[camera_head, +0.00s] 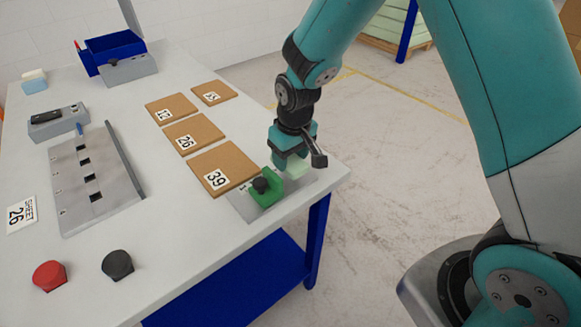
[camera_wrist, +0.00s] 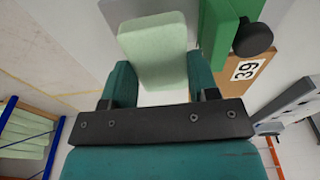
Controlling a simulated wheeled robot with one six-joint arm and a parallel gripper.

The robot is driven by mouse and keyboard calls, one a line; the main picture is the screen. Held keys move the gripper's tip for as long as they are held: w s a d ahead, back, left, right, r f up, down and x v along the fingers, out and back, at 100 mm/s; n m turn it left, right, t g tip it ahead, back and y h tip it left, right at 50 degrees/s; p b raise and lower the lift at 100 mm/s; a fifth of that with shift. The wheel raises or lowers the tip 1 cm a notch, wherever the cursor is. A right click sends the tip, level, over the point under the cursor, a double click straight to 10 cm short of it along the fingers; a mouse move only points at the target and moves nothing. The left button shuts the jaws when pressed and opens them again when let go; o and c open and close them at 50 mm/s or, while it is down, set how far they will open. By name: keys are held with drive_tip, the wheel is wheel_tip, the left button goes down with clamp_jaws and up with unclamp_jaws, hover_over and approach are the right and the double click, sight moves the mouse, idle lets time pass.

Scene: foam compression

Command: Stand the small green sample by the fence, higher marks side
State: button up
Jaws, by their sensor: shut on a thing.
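The small pale green sample (camera_head: 298,169) is held by my gripper (camera_head: 290,157) at the table's right corner. In the wrist view the sample (camera_wrist: 156,48) sits between my two teal fingers (camera_wrist: 162,82) and sticks out past them. The green fence (camera_head: 266,194), with a black knob, stands on a grey plate (camera_head: 245,207) left of the sample. In the wrist view the fence (camera_wrist: 214,35) is just right of the sample, with a narrow gap in the picture. Whether the sample's lower end touches the plate cannot be told.
Brown boards with number labels, one marked 39 (camera_head: 235,162), lie behind the fence. A grey slotted block (camera_head: 110,185), a red knob (camera_head: 50,275) and a black knob (camera_head: 117,264) are further left. A blue box (camera_head: 115,45) stands at the back. The front middle of the table is clear.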

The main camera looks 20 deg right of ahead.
drive_tip(key=shift+f, duration=2)
drive_tip(key=shift+f, duration=0.15)
drive_tip(key=o, duration=0.6)
